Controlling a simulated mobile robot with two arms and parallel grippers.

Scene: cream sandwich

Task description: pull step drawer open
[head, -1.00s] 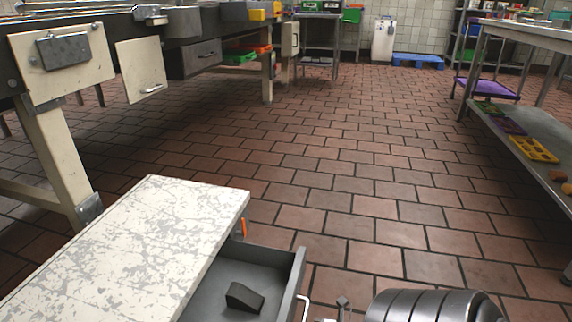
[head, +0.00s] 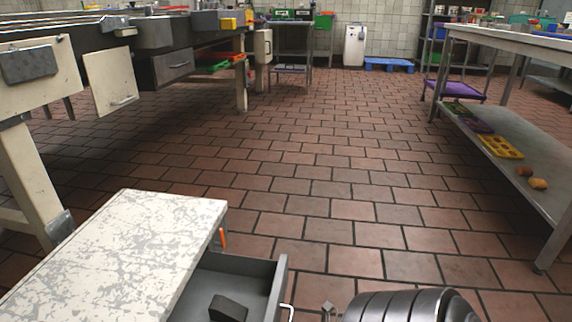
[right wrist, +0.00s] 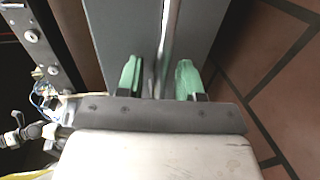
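The step (head: 130,245) has a worn white top and stands at the lower left of the head view. Its grey drawer (head: 262,267) is pulled out on the right side, showing its inside. A dark wedge-shaped block (head: 228,308) lies in it. The drawer's pale handle (head: 288,308) shows at the bottom edge. In the right wrist view, the green fingers of my right gripper (right wrist: 160,80) stand apart on either side of the handle bar (right wrist: 170,35), with gaps visible. The drawer front (right wrist: 120,30) is behind them. My left gripper is not in view.
Open tiled floor (head: 330,180) lies beyond and right of the drawer. A worktable with a cream leg (head: 30,185) stands at left. A metal table with a lower shelf (head: 530,175) stands at right. A blue pallet (head: 388,65) is far back.

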